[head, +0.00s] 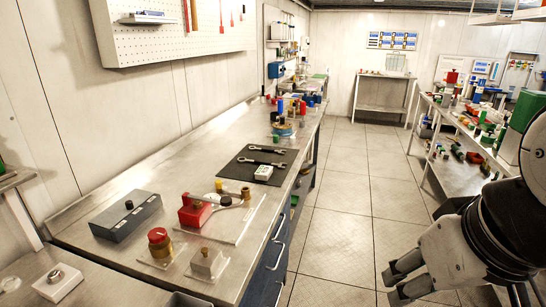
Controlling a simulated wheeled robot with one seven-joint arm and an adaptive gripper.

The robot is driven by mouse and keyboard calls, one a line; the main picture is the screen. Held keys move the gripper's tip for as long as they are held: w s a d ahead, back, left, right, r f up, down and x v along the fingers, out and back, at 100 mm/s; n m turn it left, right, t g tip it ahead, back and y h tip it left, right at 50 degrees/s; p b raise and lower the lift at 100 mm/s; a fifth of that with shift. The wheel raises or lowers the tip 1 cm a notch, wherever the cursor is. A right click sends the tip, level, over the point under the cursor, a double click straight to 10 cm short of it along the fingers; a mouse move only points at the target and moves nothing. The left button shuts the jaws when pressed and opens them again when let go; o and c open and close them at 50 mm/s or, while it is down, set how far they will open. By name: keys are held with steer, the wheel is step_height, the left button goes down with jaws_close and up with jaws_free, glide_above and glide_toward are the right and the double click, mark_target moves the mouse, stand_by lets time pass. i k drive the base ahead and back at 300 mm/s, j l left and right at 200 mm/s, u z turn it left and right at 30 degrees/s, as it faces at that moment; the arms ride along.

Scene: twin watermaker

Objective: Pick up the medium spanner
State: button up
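The farther spanner (267,149) lies near the mat's far edge. I cannot tell by sight which one is the medium spanner. My gripper (392,286) is at the bottom right, over the floor and well to the right of the bench. Its dark fingers are apart with nothing seen between them.
Nearer stand a red block device (195,210), a red-topped knob (159,241) and a grey box (126,216). Coloured bottles (290,106) stand beyond the mat. Open floor (345,205) separates the bench from right-hand shelves (465,140).

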mark_target(264, 149)
steer(key=i+l+u, duration=0.35)
steer(key=i+l, duration=0.15)
steer(key=i+l+z, duration=0.25)
steer(key=i, duration=0.15)
steer(key=i+l+z, duration=0.2)
steer(key=i, duration=0.2)
steer(key=i+l+z, duration=0.1)
steer(key=i, duration=0.6)
steer(key=i+l, duration=0.2)
steer(key=i, duration=0.45)
steer(key=i+l+u, duration=0.4)
steer(key=i, duration=0.15)
steer(key=i+l+u, duration=0.45)
steer(key=i+j, duration=0.1)
